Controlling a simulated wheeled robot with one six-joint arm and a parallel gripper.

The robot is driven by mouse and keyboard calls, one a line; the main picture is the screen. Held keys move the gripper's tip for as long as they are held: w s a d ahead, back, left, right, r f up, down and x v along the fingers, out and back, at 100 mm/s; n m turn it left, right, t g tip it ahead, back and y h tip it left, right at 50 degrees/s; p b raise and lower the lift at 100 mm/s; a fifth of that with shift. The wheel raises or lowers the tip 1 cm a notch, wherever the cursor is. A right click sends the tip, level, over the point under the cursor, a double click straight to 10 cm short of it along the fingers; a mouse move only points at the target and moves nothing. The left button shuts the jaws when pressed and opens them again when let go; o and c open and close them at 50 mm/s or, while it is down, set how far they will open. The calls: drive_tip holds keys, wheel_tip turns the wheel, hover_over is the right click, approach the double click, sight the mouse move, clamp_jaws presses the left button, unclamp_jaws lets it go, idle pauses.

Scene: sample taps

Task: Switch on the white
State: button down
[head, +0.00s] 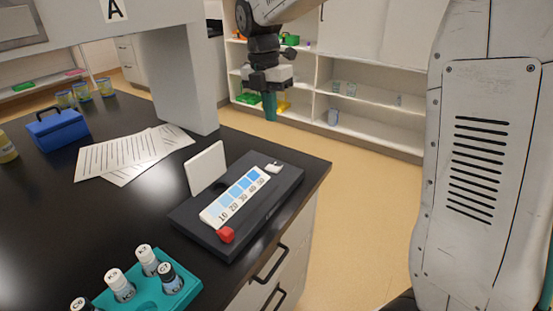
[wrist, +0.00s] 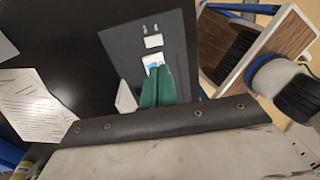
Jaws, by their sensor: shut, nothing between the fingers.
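A black flat device (head: 285,198) lies on the dark bench near its right edge. A small white piece (head: 273,167) sits at its far end; in the wrist view a white square (wrist: 153,41) shows near the device's end. A white strip (head: 226,205) with blue patches and numbers runs along the device, and a red piece (head: 226,235) sits at its near end. My gripper (head: 270,106) is shut and empty, above and beyond the device in the head view. In the wrist view its green fingertips (wrist: 156,75) overlap the strip's end; contact cannot be told.
A white upright plate (head: 206,168) stands at the device's left side. A teal rack (head: 150,292) with several bottles is at the front. Papers (head: 125,155) and a blue box (head: 58,130) lie left. A grey post (head: 185,80) rises behind.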

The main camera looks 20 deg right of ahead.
sight(278, 169)
drive_tip(key=shift+f, duration=0.1)
drive_tip(key=f, duration=0.4)
drive_tip(key=s+f, duration=0.1)
drive_tip(key=f, duration=0.4)
drive_tip(key=d+f, duration=0.1)
drive_tip(key=f, duration=0.3)
drive_tip(key=shift+s+f, duration=0.25)
drive_tip(key=shift+f, duration=0.1)
